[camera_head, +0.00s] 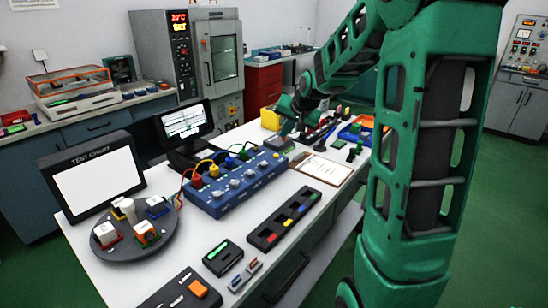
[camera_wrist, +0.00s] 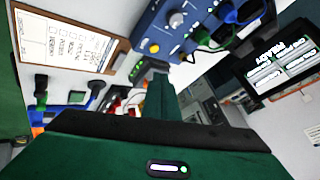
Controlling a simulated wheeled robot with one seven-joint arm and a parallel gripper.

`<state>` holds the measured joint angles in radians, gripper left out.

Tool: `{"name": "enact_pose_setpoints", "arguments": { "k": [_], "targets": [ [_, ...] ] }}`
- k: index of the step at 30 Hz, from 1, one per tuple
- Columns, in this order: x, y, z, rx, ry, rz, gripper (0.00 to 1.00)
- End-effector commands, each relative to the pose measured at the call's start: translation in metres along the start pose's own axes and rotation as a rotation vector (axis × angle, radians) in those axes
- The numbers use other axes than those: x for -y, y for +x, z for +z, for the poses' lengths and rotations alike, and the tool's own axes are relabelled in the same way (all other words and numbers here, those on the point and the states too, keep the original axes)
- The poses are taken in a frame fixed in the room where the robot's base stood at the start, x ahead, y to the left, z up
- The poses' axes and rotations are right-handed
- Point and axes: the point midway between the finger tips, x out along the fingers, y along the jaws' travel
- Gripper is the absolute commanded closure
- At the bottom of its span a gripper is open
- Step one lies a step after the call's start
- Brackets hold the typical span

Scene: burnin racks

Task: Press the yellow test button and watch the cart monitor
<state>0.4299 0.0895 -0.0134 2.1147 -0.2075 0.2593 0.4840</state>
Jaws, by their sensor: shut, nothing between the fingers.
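The blue control box (camera_head: 235,187) with several knobs and coloured plugs lies on the white cart top. In the wrist view, the blue box (camera_wrist: 165,38) shows a small round yellow button (camera_wrist: 154,48) near its lower corner. The cart monitor (camera_head: 184,123) stands behind the box and is lit. It also shows in the wrist view (camera_wrist: 280,65), with white text that seems to read READY. My gripper (camera_wrist: 158,82) is shut and empty, its green fingers pointing toward the end of the box near the button, apart from it. In the head view my gripper (camera_head: 287,128) is small and partly hidden.
A clipboard (camera_head: 322,168) and a strip of coloured parts (camera_head: 285,219) lie by the box. A test chart panel (camera_head: 98,183) and a round turntable (camera_head: 165,235) stand at left. A yellow bin (camera_head: 270,118) and a blue tray (camera_head: 352,133) are at the far end.

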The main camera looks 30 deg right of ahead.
Motion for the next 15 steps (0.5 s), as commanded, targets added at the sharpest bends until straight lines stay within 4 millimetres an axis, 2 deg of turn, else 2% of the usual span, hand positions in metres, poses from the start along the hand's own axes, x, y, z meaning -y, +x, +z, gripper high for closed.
{"name": "enact_pose_setpoints", "arguments": {
  "k": [1, 5, 15],
  "targets": [
    [0.008, 0.012, -0.01, -0.016, 0.02, -0.029, 1.0],
    [0.024, 0.028, -0.028, -0.048, 0.06, -0.084, 1.0],
    [0.03, 0.033, -0.035, -0.062, 0.075, -0.107, 1.0]
  ]
}}
